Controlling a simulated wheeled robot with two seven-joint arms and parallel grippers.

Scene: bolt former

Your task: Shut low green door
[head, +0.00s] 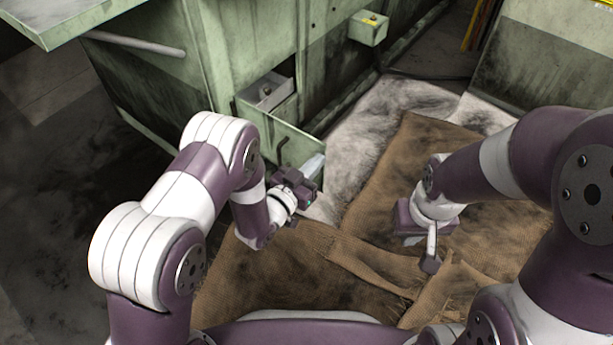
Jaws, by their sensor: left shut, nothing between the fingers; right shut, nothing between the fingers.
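The low green door (283,138) stands open at the bottom of the green machine, swung outward from its side. An opening with a grey metal box-like part (266,92) shows just behind it. My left gripper (314,167) is shut and empty, close to the door's free right end. I cannot tell whether it touches the door. The gripper and wrist hide the door's lower part. My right gripper (431,259) is shut and empty, low over the brown cloth, well to the right of the door.
The green machine (240,40) fills the upper middle. A small green box (368,27) juts from it, and a green ledge with a bar (135,43) sticks out upper left. Brown cloth (390,170) and a pale, stained sheet (370,115) cover the floor.

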